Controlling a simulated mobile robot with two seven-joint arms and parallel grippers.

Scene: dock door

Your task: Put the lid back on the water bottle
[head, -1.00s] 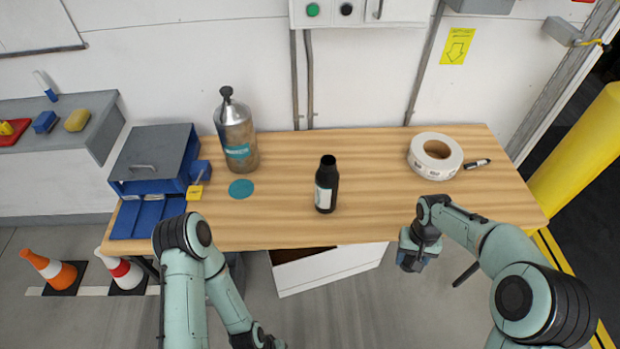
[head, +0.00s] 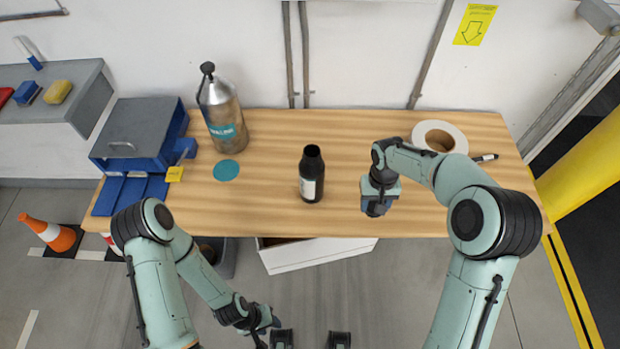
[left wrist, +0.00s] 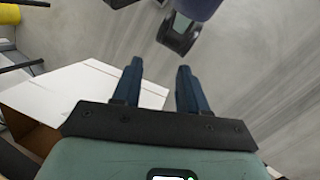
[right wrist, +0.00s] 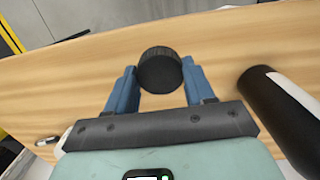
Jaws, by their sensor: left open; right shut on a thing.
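The water bottle (head: 312,178) is black with a pale label and stands upright, its neck uncovered, near the middle of the wooden table. It also shows at the right of the right wrist view (right wrist: 272,100). My right gripper (head: 377,207) is over the front of the table, to the right of the bottle and apart from it. The right wrist view shows it shut on the round black ribbed lid (right wrist: 159,70); the arm hides the lid in the head view. My left gripper (head: 268,320) is open and empty, low in front of the table; its fingers show in the left wrist view (left wrist: 156,85).
A steel flask (head: 224,118) stands at the back left of the table (head: 270,220), near a teal disc (head: 226,170) and a blue-grey box (head: 140,135). A tape roll (head: 455,132) and marker (head: 484,158) lie at right. A white open box (head: 315,252) sits below the front edge.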

